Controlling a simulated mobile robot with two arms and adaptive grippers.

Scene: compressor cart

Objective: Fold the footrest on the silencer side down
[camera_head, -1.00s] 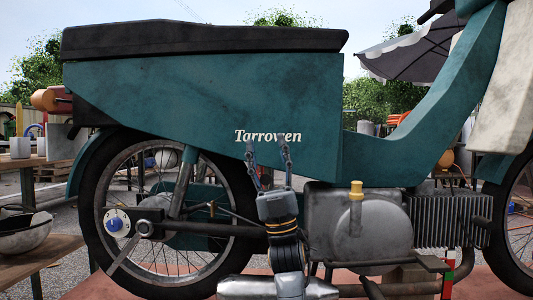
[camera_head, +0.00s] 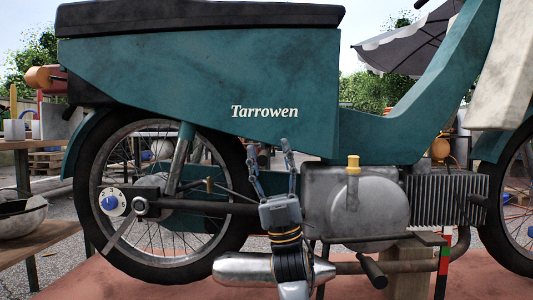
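A teal moped (camera_head: 200,85) stands side-on, with the silver silencer (camera_head: 245,270) low on this side. A dark peg (camera_head: 373,273) sticks out towards me to the right of the silencer. It looks like the footrest; its exact angle is hard to tell. My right gripper (camera_head: 270,145) points up in front of the moped, left of the engine (camera_head: 365,210). Its two fingers are spread and empty, above and left of the peg, apart from it. My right wrist hides part of the silencer. My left gripper is not in view.
A red and green striped post (camera_head: 443,270) stands at the lower right. A wooden bench (camera_head: 35,240) with a bowl is at the left.

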